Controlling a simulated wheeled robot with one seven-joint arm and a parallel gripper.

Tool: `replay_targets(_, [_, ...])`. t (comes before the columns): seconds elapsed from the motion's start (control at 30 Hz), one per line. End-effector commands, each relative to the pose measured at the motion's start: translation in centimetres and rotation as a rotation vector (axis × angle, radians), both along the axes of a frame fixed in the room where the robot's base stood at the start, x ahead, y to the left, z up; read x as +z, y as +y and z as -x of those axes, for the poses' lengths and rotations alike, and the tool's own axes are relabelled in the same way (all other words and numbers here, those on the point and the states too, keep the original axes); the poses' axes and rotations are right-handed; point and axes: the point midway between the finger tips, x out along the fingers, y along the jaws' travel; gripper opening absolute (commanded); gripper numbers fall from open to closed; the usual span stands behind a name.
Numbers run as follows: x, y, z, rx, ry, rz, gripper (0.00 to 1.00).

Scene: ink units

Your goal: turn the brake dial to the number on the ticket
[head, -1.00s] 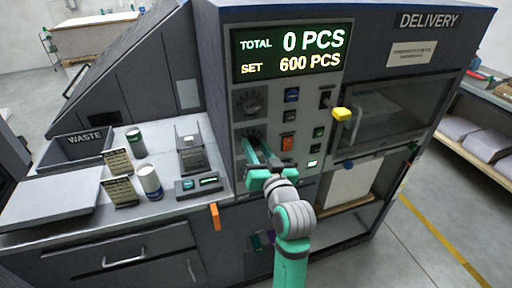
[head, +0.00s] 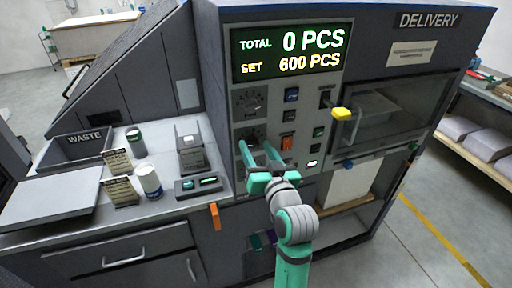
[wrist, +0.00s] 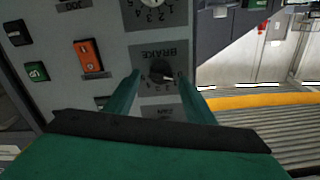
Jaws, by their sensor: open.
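The brake dial (wrist: 160,72) is a dark round knob on a grey plate, under an upside-down BRAKE label in the wrist view. Its pale pointer mark points right in that view; the small numbers around it are hard to read. In the head view the dial (head: 252,135) is partly hidden by my gripper (head: 256,147). My gripper (wrist: 159,75) is open, with one green finger on each side of the dial. I cannot tell whether the fingers touch it. Two printed cards (head: 117,161) (head: 121,191) stand on the left counter; their text is too small to read.
Another dial (head: 249,102) sits above the brake dial. Buttons, including an orange one (head: 287,144), are close on the right. A yellow knob (head: 341,113) and an orange handle (head: 214,215) stick out. The display (head: 292,52) reads total 0, set 600.

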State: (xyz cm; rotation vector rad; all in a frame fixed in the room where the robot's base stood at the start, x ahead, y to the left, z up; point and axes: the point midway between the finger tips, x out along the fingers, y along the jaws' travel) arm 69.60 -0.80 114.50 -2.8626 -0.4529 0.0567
Motion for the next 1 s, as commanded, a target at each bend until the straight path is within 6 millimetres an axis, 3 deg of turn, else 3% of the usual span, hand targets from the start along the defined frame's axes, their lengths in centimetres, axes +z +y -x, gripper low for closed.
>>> replay_targets(0.3, [-0.1, -2.0, 5.6, -0.004, 0.0, -0.002, 0.49])
replay_targets(0.5, [0.0, -2.8, 8.2, -0.002, -0.001, 0.0, 0.49])
replay_targets(1.0, [0.0, -3.0, 9.2, -0.001, 0.0, 0.0, 0.49])
